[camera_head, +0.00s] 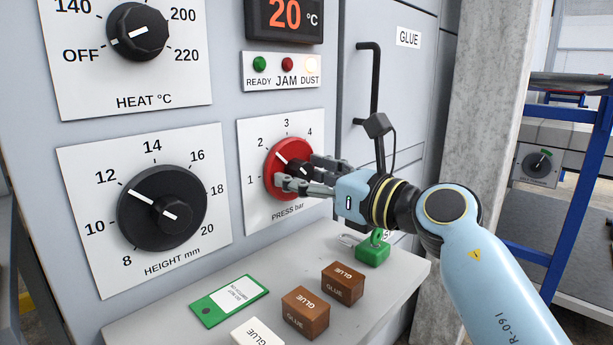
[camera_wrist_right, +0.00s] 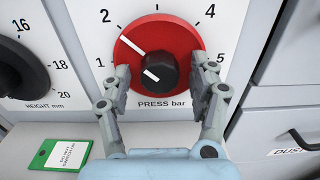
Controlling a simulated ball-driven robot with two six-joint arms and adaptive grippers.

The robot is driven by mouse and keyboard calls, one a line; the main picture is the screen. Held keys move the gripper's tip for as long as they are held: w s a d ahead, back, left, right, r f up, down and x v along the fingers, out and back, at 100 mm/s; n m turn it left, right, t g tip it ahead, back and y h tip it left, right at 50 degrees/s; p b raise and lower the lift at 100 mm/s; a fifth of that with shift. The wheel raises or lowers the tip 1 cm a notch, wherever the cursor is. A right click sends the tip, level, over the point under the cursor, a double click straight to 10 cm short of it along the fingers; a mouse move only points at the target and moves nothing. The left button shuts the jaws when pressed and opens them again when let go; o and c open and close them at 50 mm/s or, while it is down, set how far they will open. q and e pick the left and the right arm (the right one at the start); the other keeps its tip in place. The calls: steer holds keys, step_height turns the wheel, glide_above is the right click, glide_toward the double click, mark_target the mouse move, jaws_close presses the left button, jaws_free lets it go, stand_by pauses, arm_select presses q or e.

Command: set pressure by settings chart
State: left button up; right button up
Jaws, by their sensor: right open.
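The red PRESS bar dial (camera_head: 273,166) with a black centre knob is on the machine's front panel. In the right wrist view, the red dial (camera_wrist_right: 187,44) has its white line pointing upper left, between 1 and 2 and close to 2. My right gripper (camera_head: 297,172) is open at the dial. In the right wrist view, its fingers (camera_wrist_right: 165,73) stand either side of the black knob (camera_wrist_right: 163,71), over the dial's lower part; I cannot tell whether they touch it. No settings chart is recognisable. My left gripper is not in view.
The HEIGHT dial (camera_head: 150,232) points near 12; the HEAT knob (camera_head: 140,45) points towards OFF. The display (camera_head: 285,14) reads 20 °C, and the DUST lamp (camera_head: 312,65) glows.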

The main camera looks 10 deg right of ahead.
steer(key=shift+c, duration=0.4)
steer(key=c, duration=1.1)
steer(key=shift+r+m+p, duration=0.15)
steer(key=shift+m+p, duration=0.15)
steer(key=shift+p, duration=0.4)
steer(key=m+p, duration=0.6)
steer(key=p, duration=0.2)
steer(key=shift+r, duration=0.1)
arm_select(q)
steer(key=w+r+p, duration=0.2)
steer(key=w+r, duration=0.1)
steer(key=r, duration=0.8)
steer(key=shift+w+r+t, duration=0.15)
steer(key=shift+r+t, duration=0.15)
arm_select(e)
steer(key=shift+m, duration=1.1)
steer(key=shift+f, duration=0.2)
steer(key=o, duration=1.2)
